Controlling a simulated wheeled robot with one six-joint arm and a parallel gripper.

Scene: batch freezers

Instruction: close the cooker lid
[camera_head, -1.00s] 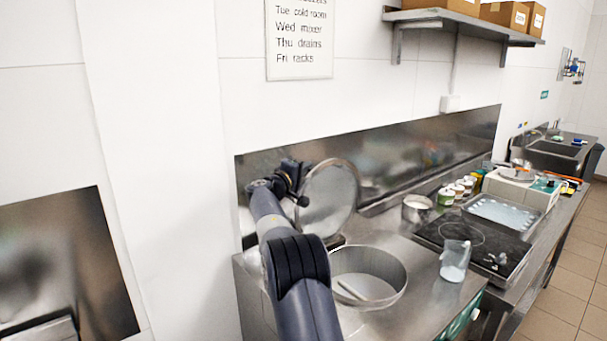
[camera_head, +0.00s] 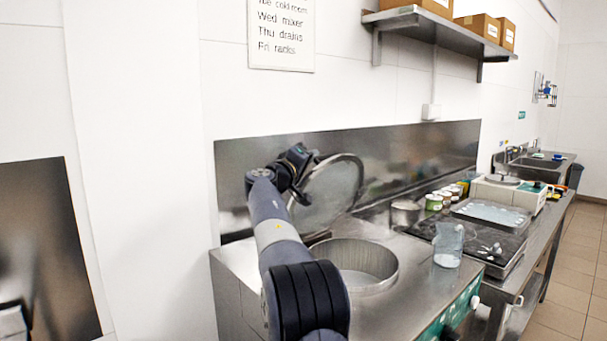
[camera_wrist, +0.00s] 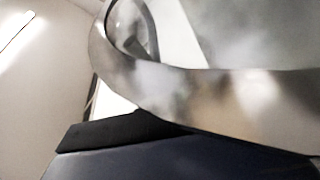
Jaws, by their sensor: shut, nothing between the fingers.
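The cooker lid (camera_head: 335,190) is a round metal disc standing raised and tilted at the back of the cooker. The open round cooker pot (camera_head: 385,270) is set in the steel counter in front of it, its left side partly hidden by my arm. My gripper (camera_head: 305,160) is shut and empty at the lid's upper left edge; I cannot tell whether it touches. In the wrist view a large curved metal rim, apparently the lid's (camera_wrist: 220,95), fills the upper right, very near. A dark part of my gripper lies along the bottom there.
A clear jug (camera_head: 448,247) stands right of the pot, near a black hob and a metal tray (camera_head: 490,212). A small pot (camera_head: 405,212) and several tubs stand behind. A steel backsplash (camera_head: 410,150) rises behind the lid, below a shelf with boxes (camera_head: 478,25).

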